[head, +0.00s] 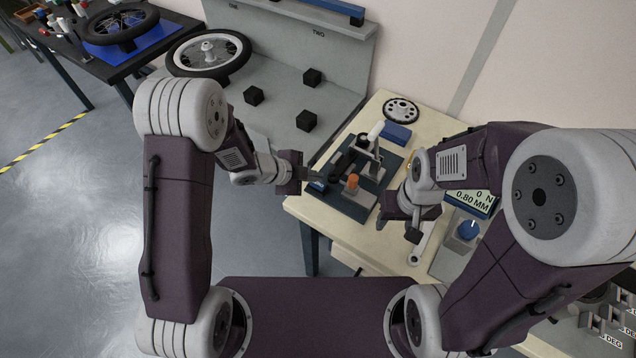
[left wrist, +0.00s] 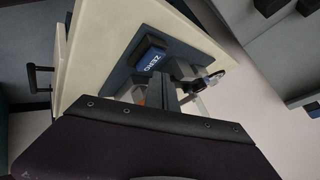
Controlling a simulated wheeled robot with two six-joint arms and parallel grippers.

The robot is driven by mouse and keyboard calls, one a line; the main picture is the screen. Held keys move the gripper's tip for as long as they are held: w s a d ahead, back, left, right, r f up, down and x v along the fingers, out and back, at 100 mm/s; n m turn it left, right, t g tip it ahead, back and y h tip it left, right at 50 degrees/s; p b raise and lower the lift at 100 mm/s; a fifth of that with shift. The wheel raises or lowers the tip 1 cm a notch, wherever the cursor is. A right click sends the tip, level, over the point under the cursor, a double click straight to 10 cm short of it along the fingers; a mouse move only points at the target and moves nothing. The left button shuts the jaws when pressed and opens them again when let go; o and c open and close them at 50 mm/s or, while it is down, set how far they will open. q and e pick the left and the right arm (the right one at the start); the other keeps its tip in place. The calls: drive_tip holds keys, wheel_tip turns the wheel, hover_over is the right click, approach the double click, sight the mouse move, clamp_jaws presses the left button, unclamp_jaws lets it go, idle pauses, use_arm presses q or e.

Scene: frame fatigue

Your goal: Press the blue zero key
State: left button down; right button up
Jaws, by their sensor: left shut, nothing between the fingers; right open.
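The blue key (head: 317,185) lies on the left part of a dark base plate (head: 347,207) on the cream table. In the left wrist view the blue key (left wrist: 152,58) shows the word ZERO. My left gripper (head: 322,179) is shut and empty, its fingertips close beside or over the key. In the left wrist view the fingertips of my left gripper (left wrist: 164,80) appear just beside the lettered face; I cannot tell whether they touch it. My right gripper (head: 413,230) is open and empty over the right part of the table.
An orange knob (head: 352,182) and a white-handled lever (head: 374,132) stand on the plate, near my left gripper. A display (head: 470,199) at the right reads 0 N and 0.80 MM. A blue knob (head: 467,230) sits below it. A chainring (head: 401,110) lies at the back.

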sight(315, 185)
use_arm(q)
drive_tip(key=shift+f+b, duration=0.3)
drive_tip(key=shift+f, duration=0.15)
drive_tip(key=shift+f+b, duration=0.35)
drive_tip(key=shift+f, duration=0.05)
idle(0.7)
drive_tip(key=shift+r, duration=0.15)
drive_tip(key=shift+r+p, duration=0.7)
drive_tip(key=shift+p, duration=0.2)
wheel_tip(315, 185, up, 5)
drive_tip(key=p, duration=0.5)
drive_tip(key=shift+r, duration=0.1)
